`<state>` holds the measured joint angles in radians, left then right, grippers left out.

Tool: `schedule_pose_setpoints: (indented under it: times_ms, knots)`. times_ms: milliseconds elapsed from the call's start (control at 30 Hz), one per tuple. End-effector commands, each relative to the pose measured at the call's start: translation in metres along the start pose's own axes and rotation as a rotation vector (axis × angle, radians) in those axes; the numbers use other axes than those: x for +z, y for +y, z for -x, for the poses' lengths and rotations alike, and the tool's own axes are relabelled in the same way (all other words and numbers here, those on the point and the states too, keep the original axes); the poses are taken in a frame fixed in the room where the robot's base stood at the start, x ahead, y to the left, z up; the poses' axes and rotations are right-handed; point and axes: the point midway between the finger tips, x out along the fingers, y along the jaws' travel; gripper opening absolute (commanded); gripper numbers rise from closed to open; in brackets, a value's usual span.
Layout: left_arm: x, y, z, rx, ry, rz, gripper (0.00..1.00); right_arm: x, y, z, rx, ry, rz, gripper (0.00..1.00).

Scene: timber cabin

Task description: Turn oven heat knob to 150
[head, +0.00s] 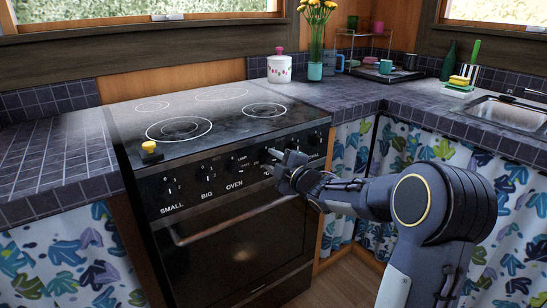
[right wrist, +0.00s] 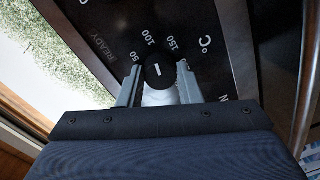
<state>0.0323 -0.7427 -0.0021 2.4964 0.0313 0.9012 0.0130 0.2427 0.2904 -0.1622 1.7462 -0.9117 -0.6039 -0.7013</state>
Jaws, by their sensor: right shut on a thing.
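The oven (head: 230,210) has a black front panel with a row of knobs. The heat knob (right wrist: 158,70) is a round black knob with a short white mark, seen in the right wrist view among the labels 50, 100, 150 and °C. My right gripper (right wrist: 159,92) is shut on the heat knob, one finger on each side. In the head view my right gripper (head: 274,158) is at the panel and mostly hides this knob. My left gripper is out of view.
The stovetop (head: 215,110) is empty except for a small yellow-topped timer (head: 149,147) at its front left. The oven door handle (head: 235,218) runs below the panel. A tiled counter (head: 335,95) with a white canister (head: 279,68) and vase (head: 315,70) stands right.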

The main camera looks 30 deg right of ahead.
Motion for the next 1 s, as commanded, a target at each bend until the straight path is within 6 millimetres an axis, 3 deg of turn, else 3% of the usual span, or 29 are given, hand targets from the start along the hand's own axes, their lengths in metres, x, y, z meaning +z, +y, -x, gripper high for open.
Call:
schedule_pose_setpoints:
  times_ms: [600,1000]
  knots:
    - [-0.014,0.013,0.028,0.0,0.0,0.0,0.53,0.001,0.0,0.0,-0.008,0.026,-0.571,0.09]
    - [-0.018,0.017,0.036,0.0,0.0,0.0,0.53,0.001,-0.001,0.0,-0.011,0.039,-0.799,0.09]
